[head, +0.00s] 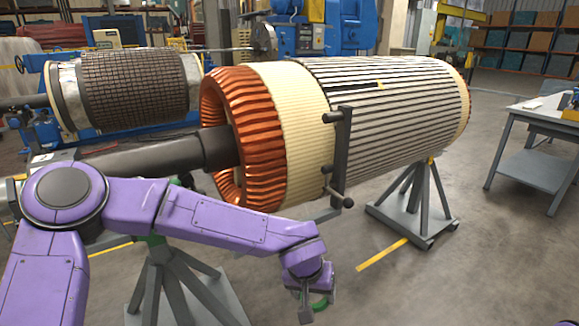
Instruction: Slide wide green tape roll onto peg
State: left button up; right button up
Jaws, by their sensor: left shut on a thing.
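My left gripper (315,296) hangs at the end of the purple arm, low in the middle of the head view. It is shut on a green tape roll (321,304), which shows only as a small green arc below the fingers. The roll's width and hole are mostly hidden. A dark upright bracket (342,150) stands in front of the large rotor, above and to the right of my gripper. Short dark pegs stick out from it, an upper one (332,117) and a lower one (340,198). The roll is apart from both pegs. My right gripper is out of view.
The large rotor (395,105) with copper end windings (250,140) rests on grey stands (410,200). A second rotor (130,88) lies behind at left. A grey table (540,115) stands at right. The floor right of my gripper is open, with a yellow strip (382,254).

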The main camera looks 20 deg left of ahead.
pick_arm(q)
jog(key=w+a+r+t+h+p, duration=0.1)
jog(key=w+a+r+t+p, duration=0.2)
jog(key=w+a+r+p, duration=0.35)
jog(key=w+a+r+t+h+p, duration=0.1)
jog(key=w+a+r+t+p, duration=0.35)
jog(key=a+r, duration=0.45)
notch_tip(320, 180, up, 13)
jog(key=d+m+t+h+p, duration=0.1)
jog(key=m+t+h, duration=0.2)
jog(key=h, duration=0.4)
jog(key=shift+w+d+h, duration=0.15)
jog(key=shift+w+h, duration=0.1)
jog(key=shift+h, duration=0.15)
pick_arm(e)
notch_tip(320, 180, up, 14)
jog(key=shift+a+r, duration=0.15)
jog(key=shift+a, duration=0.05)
